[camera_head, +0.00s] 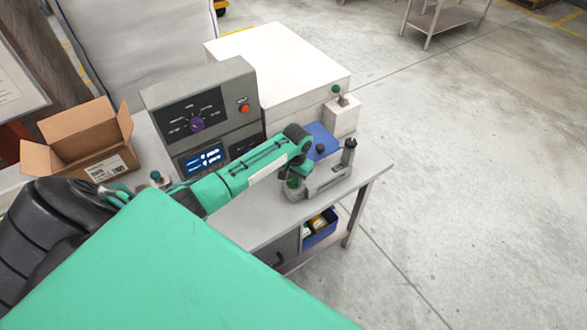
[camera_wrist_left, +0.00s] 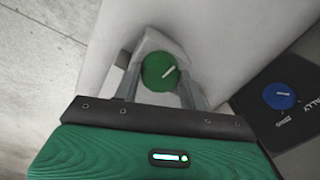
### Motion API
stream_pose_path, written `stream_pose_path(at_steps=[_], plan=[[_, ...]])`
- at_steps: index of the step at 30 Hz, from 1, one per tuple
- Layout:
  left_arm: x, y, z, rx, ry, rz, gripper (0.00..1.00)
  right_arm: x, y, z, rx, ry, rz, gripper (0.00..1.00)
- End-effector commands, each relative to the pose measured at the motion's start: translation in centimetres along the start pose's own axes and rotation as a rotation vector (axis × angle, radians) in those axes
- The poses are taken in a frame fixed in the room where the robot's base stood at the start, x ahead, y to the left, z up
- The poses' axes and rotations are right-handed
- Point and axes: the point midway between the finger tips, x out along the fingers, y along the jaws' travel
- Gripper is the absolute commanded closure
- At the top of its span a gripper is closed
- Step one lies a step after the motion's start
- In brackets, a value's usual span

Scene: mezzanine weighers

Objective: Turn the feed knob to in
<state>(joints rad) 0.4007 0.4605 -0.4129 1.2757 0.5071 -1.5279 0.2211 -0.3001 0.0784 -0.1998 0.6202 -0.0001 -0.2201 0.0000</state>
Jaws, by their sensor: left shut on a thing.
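A round green knob (camera_wrist_left: 155,68) with a white pointer line sits on a pale housing in the left wrist view. The line points to the upper right. My left gripper (camera_wrist_left: 161,84) has one finger on each side of this knob and is shut on it. No label shows beside the knob, so I cannot read its setting. In the head view my left gripper (camera_head: 294,180) is low over the bench's right part, and the held knob is hidden there. My right gripper is out of view.
A grey console with a purple knob (camera_head: 197,124) and a lit display (camera_head: 203,160) stands behind my arm. A blue knob (camera_wrist_left: 279,96) marked TALLY is to the right of my gripper. An open carton (camera_head: 88,140) stands left, a white cabinet (camera_head: 277,65) behind.

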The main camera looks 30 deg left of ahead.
Motion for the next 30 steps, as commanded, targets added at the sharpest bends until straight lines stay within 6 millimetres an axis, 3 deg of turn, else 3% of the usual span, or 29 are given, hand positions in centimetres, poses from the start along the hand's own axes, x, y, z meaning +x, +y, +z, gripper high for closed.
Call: stream_pose_path(at_steps=[9,24,25,28,30], plan=[[-0.20,-0.16,-0.16,-0.109,-0.002,-0.002,0.81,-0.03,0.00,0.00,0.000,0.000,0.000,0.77],[-0.21,-0.16,-0.18,-0.127,-0.003,-0.003,0.81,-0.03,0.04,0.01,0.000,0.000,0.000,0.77],[-0.21,-0.16,-0.18,-0.127,-0.003,-0.003,0.56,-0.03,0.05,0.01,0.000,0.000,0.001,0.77],[-0.17,-0.13,-0.15,-0.126,-0.003,-0.002,0.36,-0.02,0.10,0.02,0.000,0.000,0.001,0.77],[-0.14,-0.10,-0.12,-0.125,-0.004,-0.002,0.36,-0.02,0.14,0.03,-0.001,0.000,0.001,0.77]])
